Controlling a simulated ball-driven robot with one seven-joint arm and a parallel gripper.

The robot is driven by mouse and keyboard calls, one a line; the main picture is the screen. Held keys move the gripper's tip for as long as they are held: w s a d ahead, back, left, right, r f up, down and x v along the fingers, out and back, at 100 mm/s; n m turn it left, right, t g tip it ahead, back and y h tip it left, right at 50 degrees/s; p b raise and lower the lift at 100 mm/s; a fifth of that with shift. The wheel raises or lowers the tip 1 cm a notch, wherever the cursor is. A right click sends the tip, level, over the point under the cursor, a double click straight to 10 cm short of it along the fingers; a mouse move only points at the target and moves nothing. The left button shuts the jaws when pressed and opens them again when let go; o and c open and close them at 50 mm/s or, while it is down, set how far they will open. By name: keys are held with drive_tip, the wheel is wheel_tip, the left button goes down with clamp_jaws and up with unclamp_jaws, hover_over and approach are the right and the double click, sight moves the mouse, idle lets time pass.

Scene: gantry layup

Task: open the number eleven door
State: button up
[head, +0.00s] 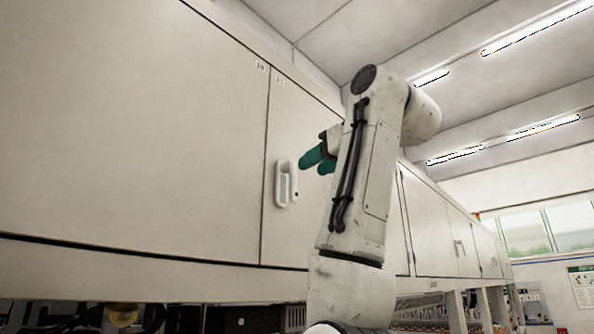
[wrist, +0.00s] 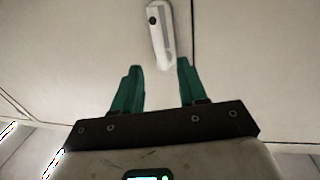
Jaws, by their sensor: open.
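The number eleven door (head: 310,135) is a pale cabinet panel right of a vertical seam, with a small "11" label at its top left. Its white loop handle (head: 286,184) stands upright near the seam. My gripper (head: 312,163) has teal fingers and is open and empty, a little right of and above the handle, apart from it. In the wrist view the handle (wrist: 160,35) lies beyond the fingertips, roughly in line with the gap between them. The door looks closed. My arm hides part of its right side.
The wide number ten door (head: 130,120) lies left of the seam, flush with the cabinet front. More cabinet doors (head: 430,220) with handles run off to the right. Below the cabinets is an open space with dark equipment (head: 240,319). Ceiling lights (head: 535,30) hang above.

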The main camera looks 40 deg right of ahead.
sight(295, 176)
drive_tip(key=w+p, duration=0.1)
drive_tip(key=w, duration=0.3)
drive_tip(key=w+d+p, duration=0.1)
drive_tip(key=w, duration=0.2)
drive_tip(key=shift+p, duration=0.3)
clamp_jaws()
idle(0.4)
